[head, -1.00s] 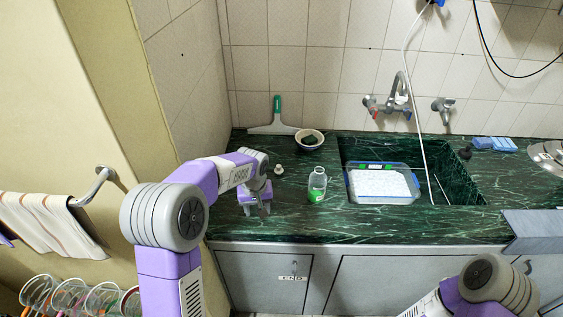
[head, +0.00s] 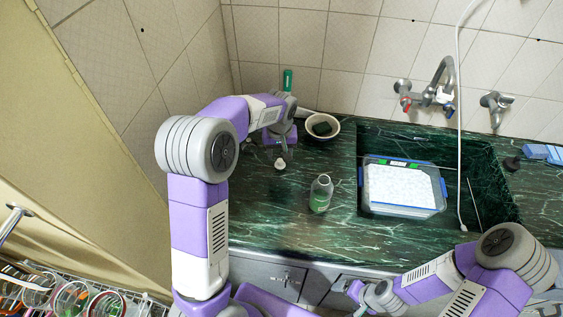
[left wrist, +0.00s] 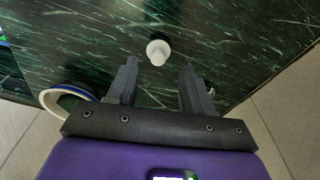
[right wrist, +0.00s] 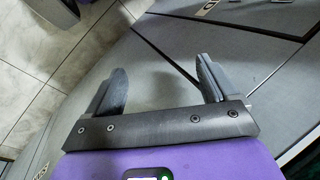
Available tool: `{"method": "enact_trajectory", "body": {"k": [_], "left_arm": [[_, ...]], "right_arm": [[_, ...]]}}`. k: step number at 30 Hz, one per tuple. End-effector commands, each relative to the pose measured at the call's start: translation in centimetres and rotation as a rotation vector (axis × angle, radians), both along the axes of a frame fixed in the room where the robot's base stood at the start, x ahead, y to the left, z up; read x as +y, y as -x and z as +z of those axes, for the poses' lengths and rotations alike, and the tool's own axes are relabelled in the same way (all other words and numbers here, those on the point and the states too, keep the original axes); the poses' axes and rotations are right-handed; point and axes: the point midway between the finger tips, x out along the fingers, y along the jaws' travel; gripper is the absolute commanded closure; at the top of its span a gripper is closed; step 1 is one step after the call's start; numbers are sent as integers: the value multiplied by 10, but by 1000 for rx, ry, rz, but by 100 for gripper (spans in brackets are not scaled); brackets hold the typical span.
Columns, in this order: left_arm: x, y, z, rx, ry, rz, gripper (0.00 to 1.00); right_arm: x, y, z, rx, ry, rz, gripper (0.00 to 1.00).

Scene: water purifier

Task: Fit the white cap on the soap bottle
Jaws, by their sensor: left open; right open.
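The white cap (head: 280,163) stands on the green marble counter, left of and behind the soap bottle. The soap bottle (head: 320,194) is clear with a green label, upright and uncapped. My left gripper (head: 279,148) is open and empty, just behind the cap. In the left wrist view the cap (left wrist: 158,52) lies just beyond and between the open fingertips (left wrist: 159,66), not gripped. My right gripper (right wrist: 161,67) is open and empty in front of the grey cabinet doors, away from the bottle and cap; its fingers are hard to make out in the head view.
A bowl (head: 335,122) with a dark item stands close right of my left gripper; its rim shows in the left wrist view (left wrist: 52,92). A blue-edged container (head: 402,210) sits at the sink, right of the bottle. The counter between cap and bottle is clear.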

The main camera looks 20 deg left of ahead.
Motion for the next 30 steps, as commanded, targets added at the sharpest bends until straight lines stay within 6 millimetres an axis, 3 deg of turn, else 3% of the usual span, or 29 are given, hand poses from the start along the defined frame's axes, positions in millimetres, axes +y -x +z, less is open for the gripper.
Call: {"method": "enact_trajectory", "body": {"k": [9,17,27,30], "left_arm": [[4,-11,-43,1,1,1,49],[4,-12,-47,-2,0,0,49],[4,-12,-47,-1,0,0,98],[4,-12,-47,-2,0,0,100]], "right_arm": [[0,0,-16,-1,0,0,14],[0,0,-15,-1,0,0,14],[0,0,-15,-1,0,0,14],[0,0,-15,-1,0,0,14]]}}
